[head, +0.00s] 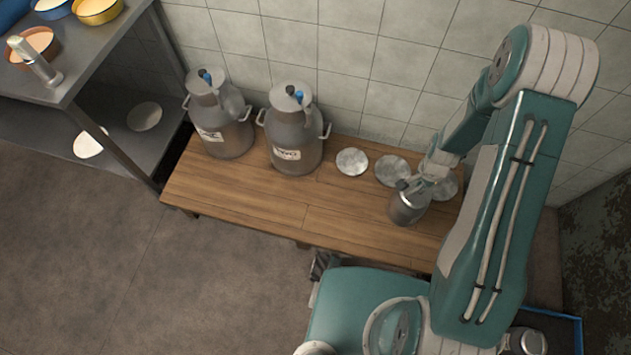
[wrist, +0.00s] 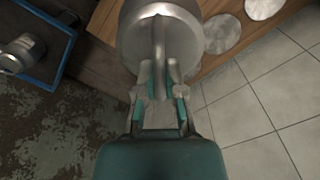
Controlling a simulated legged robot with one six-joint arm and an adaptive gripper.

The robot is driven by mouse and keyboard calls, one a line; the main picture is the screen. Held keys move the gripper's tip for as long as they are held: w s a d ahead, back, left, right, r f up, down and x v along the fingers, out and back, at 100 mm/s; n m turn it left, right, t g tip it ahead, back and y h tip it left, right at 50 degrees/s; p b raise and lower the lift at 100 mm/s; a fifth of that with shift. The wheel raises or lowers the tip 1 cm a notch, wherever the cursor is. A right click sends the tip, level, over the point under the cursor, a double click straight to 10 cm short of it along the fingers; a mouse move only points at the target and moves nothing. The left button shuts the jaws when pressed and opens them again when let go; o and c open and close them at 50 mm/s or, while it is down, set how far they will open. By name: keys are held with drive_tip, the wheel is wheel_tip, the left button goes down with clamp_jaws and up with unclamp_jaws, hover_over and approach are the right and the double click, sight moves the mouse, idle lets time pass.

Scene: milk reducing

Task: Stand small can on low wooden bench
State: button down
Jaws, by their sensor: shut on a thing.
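The small metal can (head: 407,208) appears upright over the right part of the low wooden bench (head: 300,218). My gripper (head: 428,172) is shut on the can's top handle. In the wrist view the can (wrist: 135,45) fills the top middle, with my gripper's fingertips (wrist: 160,78) at its handle. The bench (wrist: 100,35) shows behind the can there. I cannot tell whether the can's base touches the bench or hangs just above it.
Two large milk cans (head: 228,130) (head: 294,145) stand on the bench's left half. Pale round discs (head: 352,162) (head: 392,171) lie along its back by the tiled wall. A blue-edged tray (wrist: 50,75) with another can (wrist: 20,52) is off the bench. A metal shelf (head: 85,55) stands left.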

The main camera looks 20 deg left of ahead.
sight(406, 210)
drive_tip(key=s+f+m, duration=0.8)
drive_tip(key=s, duration=0.4)
drive_tip(key=shift+d+m, duration=0.4)
drive_tip(key=shift+d, duration=0.05)
drive_tip(key=shift+w+f, duration=0.1)
drive_tip(key=w+f, duration=0.1)
drive_tip(key=w, duration=0.2)
drive_tip(key=w+a+f, duration=0.1)
drive_tip(key=w+f, duration=0.1)
drive_tip(key=w, duration=0.1)
drive_tip(key=w+f, duration=0.1)
drive_tip(key=w, duration=0.2)
drive_tip(key=shift+w+a+f, duration=0.15)
drive_tip(key=w+f, duration=0.2)
drive_tip(key=f, duration=0.1)
drive_tip(key=w+f, duration=0.1)
drive_tip(key=shift+w+a+f, duration=0.3)
drive_tip(key=shift+w+f, duration=0.05)
drive_tip(key=shift+w, duration=0.05)
drive_tip(key=shift+w+f, duration=0.3)
drive_tip(key=shift+f, duration=0.1)
drive_tip(key=shift+w+f, duration=0.1)
drive_tip(key=shift+f, duration=1.5)
drive_tip(key=c, duration=0.8)
unclamp_jaws()
drive_tip(key=shift+o, duration=0.2)
